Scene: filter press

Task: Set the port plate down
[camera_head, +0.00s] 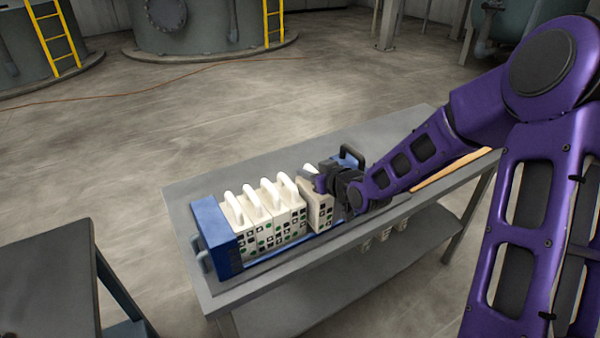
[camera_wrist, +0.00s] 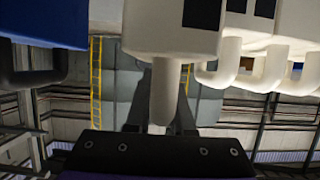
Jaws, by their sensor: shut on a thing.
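The port plate (camera_head: 320,209) is a cream-white block with small dark square ports on its face. It stands in the blue press frame, right of a row of similar plates (camera_head: 268,220), with a narrow gap between. In the wrist view the plate (camera_wrist: 165,38) shows at the top, its white handle (camera_wrist: 163,95) reaching down between my fingers. My gripper (camera_head: 321,183) is shut on that handle. Whether the plate's underside touches the rails cannot be told.
A blue end block (camera_head: 222,236) closes the row at left. Another blue block with a black handle (camera_head: 352,153) stands right, behind my wrist. The grey table (camera_head: 255,170) is clear behind the press. Several pale pieces (camera_head: 385,238) show below the tabletop. A dark table (camera_head: 45,275) is at left.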

